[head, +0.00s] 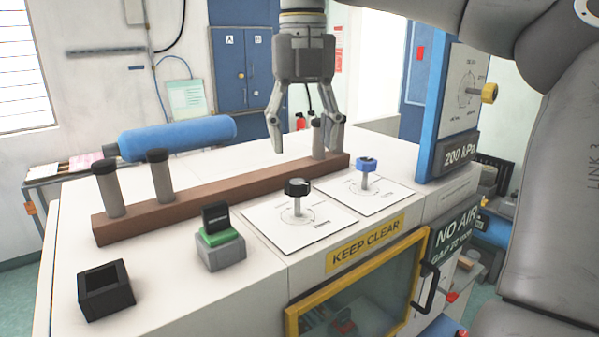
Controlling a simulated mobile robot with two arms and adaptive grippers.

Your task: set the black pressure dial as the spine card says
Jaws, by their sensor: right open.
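The black dial (297,187) stands on a short metal stem above a white printed plate (290,225) on the bench top. Its pointer setting is too small to read. My right gripper (306,148) hangs pointing down from the top, open, behind the black dial and apart from it. Its fingers are near the grey posts (318,135) at the right end of a brown bar; whether they touch cannot be told. I cannot tell which item is the spine card; a sign (459,152) reads "200 kPa". My left gripper is not in view.
A blue dial (366,164) stands right of the black one, and a yellow dial (488,93) sits on an upright panel. The brown bar (225,194) carries posts, with a blue cylinder (178,138) behind. A green-and-grey block (222,250) and black box (105,289) stand front left.

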